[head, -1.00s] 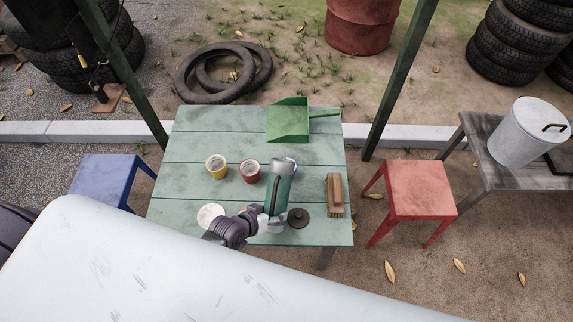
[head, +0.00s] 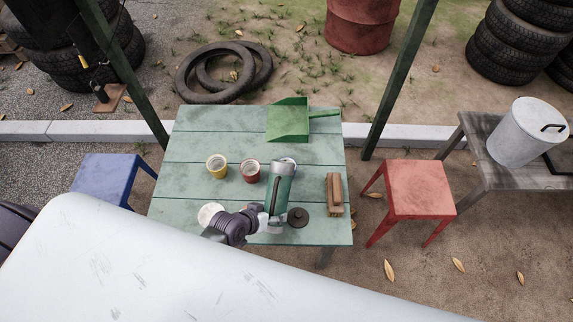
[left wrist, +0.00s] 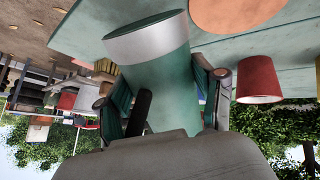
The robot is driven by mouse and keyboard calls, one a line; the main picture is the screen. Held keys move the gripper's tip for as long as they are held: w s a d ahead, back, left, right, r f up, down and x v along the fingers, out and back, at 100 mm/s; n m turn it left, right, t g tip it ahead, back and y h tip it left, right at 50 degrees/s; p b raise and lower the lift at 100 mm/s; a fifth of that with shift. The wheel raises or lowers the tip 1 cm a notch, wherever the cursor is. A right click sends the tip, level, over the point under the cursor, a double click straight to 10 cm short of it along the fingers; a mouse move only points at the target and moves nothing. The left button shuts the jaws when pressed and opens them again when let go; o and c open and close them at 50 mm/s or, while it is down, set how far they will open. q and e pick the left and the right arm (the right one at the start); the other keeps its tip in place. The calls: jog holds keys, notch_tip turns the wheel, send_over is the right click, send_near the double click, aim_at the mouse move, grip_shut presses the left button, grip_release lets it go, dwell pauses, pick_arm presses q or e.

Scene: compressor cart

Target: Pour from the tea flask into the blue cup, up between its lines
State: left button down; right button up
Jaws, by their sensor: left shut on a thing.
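The green tea flask (head: 280,192) with a silver collar is in my left gripper (head: 268,220), over the right half of the green table. In the left wrist view the flask (left wrist: 160,80) fills the middle, with the gripper's fingers (left wrist: 168,105) closed on both sides of it. A red cup (head: 250,172) and a yellow cup (head: 217,167) stand left of the flask. My right gripper is not in view.
A dark round lid (head: 298,218) and a wooden brush (head: 334,195) lie right of the flask. A green dustpan (head: 289,122) lies at the table's back edge. A whitish round thing (head: 209,213) is beside my left wrist. The table's left back is clear.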

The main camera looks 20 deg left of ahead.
pick_arm(q)
jog(key=shift+g, duration=0.4)
dwell(0.8)
